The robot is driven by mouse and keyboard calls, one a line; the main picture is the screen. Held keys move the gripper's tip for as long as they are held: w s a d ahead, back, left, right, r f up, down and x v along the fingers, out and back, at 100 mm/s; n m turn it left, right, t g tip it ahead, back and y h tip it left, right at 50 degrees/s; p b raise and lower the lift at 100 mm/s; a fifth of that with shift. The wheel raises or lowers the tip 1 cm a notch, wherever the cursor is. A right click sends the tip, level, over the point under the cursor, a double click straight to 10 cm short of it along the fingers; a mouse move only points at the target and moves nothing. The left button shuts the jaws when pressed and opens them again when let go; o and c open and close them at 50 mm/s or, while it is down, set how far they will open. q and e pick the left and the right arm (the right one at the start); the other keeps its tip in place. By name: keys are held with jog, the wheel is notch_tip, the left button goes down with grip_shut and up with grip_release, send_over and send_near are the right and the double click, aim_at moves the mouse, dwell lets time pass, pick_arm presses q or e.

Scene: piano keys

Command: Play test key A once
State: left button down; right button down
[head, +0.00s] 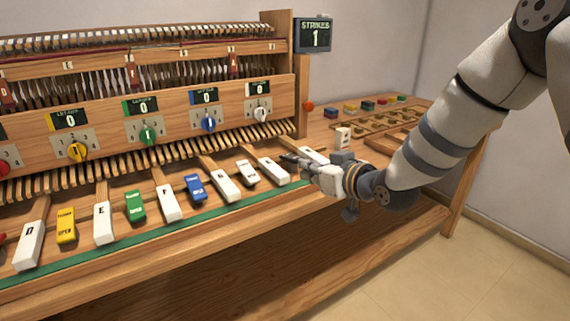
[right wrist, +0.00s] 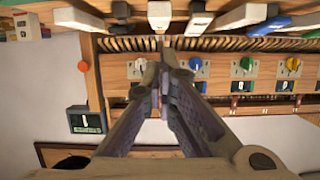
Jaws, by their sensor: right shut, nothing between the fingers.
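A row of lettered white keys and coloured OPEN keys runs along the front of the wooden bench in the head view. The white key that appears to be A (head: 273,171) lies toward the right of the row; its letter is too small to read surely. My right gripper (head: 287,157) is shut and empty, with its tips over the far right side of that key. I cannot tell whether the tips touch it. My left gripper is out of view.
A screen (head: 315,35) reads STRIKES 1. Several small displays on the front panel (head: 175,137) read 0, above coloured knobs. Small coloured blocks and trays lie on the bench at right.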

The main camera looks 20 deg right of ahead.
aim_at(286, 174)
jog(key=r, duration=0.1)
jog(key=w+r, duration=0.1)
jog(key=r, duration=0.1)
jog(key=shift+w+d+t, duration=0.1)
jog(key=shift+d+t, duration=0.1)
jog(key=shift+t, duration=0.2)
